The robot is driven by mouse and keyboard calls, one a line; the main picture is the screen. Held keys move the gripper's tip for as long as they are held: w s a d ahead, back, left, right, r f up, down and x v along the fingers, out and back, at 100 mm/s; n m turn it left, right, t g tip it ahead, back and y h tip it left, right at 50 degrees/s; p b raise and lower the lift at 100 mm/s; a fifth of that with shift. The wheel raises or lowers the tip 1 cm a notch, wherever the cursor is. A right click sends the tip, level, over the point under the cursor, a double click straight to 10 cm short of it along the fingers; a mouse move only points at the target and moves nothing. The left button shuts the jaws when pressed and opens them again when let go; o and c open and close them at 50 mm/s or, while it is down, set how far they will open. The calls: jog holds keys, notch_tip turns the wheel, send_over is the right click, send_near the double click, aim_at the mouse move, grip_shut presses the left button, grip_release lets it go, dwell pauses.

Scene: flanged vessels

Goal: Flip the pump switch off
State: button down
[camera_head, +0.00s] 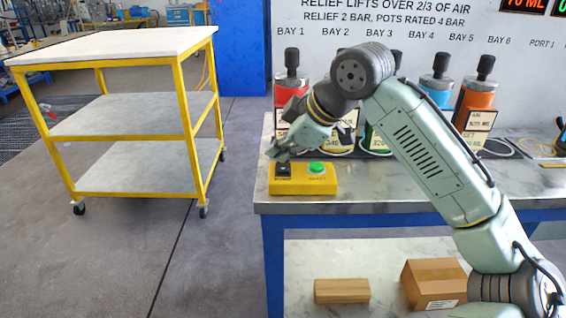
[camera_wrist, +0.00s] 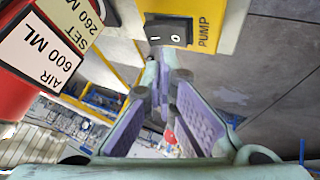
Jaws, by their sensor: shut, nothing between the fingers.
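The yellow control box (camera_head: 318,187) sits on the front left corner of the bench, with a black pump switch (camera_head: 283,170) on its left and a green button (camera_head: 317,168) on its right. In the wrist view the black rocker switch (camera_wrist: 168,33) shows white marks, beside the word PUMP on the yellow face (camera_wrist: 207,22). My gripper (camera_head: 274,152) is shut and empty, just above the switch in the head view. In the wrist view its fingertips (camera_wrist: 164,56) are close to the switch's near edge. I cannot tell whether they touch, nor which way the rocker is tilted.
Several flanged vessels, one of them red (camera_head: 288,92), stand behind the box with label cards; a red one (camera_wrist: 20,75) is close in the wrist view. A yellow-framed trolley (camera_head: 130,125) stands left across open floor.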

aim_at(280, 166)
jog(key=shift+r, duration=0.25)
jog(key=r+p, duration=0.5)
jog(key=shift+w, duration=0.4)
jog(key=shift+f, duration=0.1)
